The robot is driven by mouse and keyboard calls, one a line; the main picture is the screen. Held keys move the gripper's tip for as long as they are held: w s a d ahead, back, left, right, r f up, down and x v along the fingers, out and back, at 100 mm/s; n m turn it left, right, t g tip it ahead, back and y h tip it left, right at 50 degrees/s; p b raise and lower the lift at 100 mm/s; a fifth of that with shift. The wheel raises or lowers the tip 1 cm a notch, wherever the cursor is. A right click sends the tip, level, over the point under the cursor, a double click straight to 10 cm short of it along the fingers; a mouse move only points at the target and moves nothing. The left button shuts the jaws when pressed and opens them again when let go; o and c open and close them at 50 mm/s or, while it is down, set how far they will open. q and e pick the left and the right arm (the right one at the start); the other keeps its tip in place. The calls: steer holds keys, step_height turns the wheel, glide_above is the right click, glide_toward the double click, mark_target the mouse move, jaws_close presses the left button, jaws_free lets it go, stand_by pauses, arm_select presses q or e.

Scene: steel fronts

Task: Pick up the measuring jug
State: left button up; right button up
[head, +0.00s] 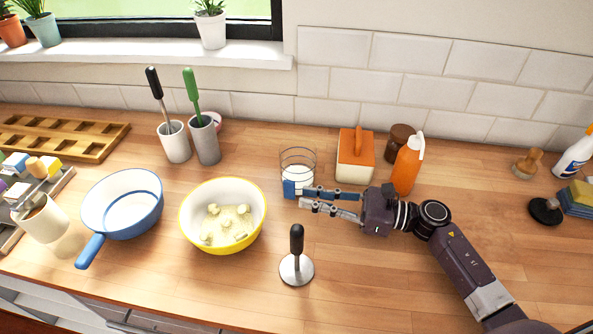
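The measuring jug (298,160) is a clear, round vessel with something white inside. It stands upright on the wooden counter near the back wall. A blue part, which looks like its handle, shows at its lower front. My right gripper (301,197) reaches in from the right, its two fingers pointing left. The fingertips are at the blue part, at the jug's front. A narrow gap shows between the fingers; whether they touch or hold the blue part is too small to tell. My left gripper is not in view.
An orange-topped container (354,172), an orange bottle (407,165) and a brown jar (398,140) stand right of the jug. A yellow-rimmed bowl (213,241) and a blue-handled pan (122,215) are left. A black-handled round tool (296,268) stands in front.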

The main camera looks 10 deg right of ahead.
mark_target(290, 198)
steer(key=p+x, duration=0.2)
steer(key=x, duration=0.3)
steer(key=shift+w+a+r, duration=0.1)
steer(key=shift+r, duration=0.05)
steer(key=shift+w+a, duration=0.1)
steer(key=shift+a, duration=0.1)
steer(key=shift+c, duration=0.5)
jaws_close()
